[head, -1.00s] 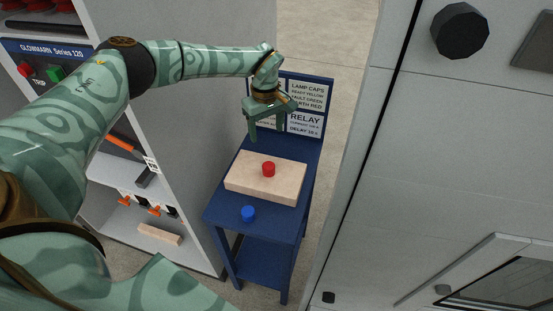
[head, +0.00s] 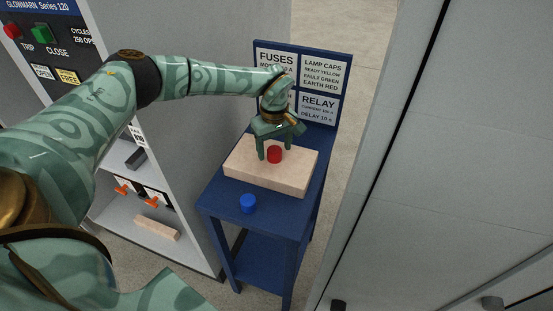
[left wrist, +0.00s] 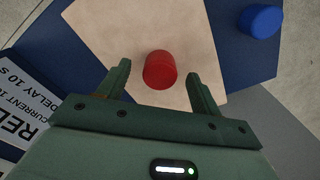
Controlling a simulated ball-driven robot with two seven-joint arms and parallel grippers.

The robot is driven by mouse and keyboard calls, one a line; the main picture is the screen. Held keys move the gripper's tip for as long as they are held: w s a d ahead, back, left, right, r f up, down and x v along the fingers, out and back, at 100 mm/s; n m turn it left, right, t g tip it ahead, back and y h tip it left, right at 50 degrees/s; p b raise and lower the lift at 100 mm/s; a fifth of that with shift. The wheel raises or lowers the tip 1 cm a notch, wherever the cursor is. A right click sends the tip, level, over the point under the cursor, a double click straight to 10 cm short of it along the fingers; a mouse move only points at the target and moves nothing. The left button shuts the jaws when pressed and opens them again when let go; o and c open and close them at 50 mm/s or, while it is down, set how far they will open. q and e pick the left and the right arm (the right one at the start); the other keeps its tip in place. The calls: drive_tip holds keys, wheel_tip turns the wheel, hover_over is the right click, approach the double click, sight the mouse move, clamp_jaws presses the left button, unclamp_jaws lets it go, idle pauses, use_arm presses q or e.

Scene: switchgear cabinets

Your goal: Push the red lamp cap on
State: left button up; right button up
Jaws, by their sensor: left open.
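The red lamp cap (head: 275,154) stands on a pale wooden block (head: 240,168) on the blue stand. In the left wrist view the red cap (left wrist: 160,70) lies between and slightly beyond the two fingertips. My left gripper (head: 275,156) is open, with its fingers pointing down just above the block, one on each side of the cap. In the left wrist view the left gripper (left wrist: 162,78) has clear gaps between its fingers and the cap. My right gripper is not in view.
A blue cap (head: 248,203) stands on the front of the blue stand (head: 222,197). A sign board (head: 325,73) rises at the stand's back. A grey cabinet with shelves (head: 205,165) is close on the left, and a tall grey cabinet (head: 450,170) on the right.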

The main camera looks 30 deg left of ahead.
use_arm(q)
wheel_tip(320, 180, down, 2)
drive_tip(key=shift+f, duration=0.1)
drive_tip(key=shift+r, duration=0.3)
drive_tip(key=shift+c, duration=0.9)
drive_tip(key=c, duration=0.9)
drive_tip(key=shift+o, duration=0.2)
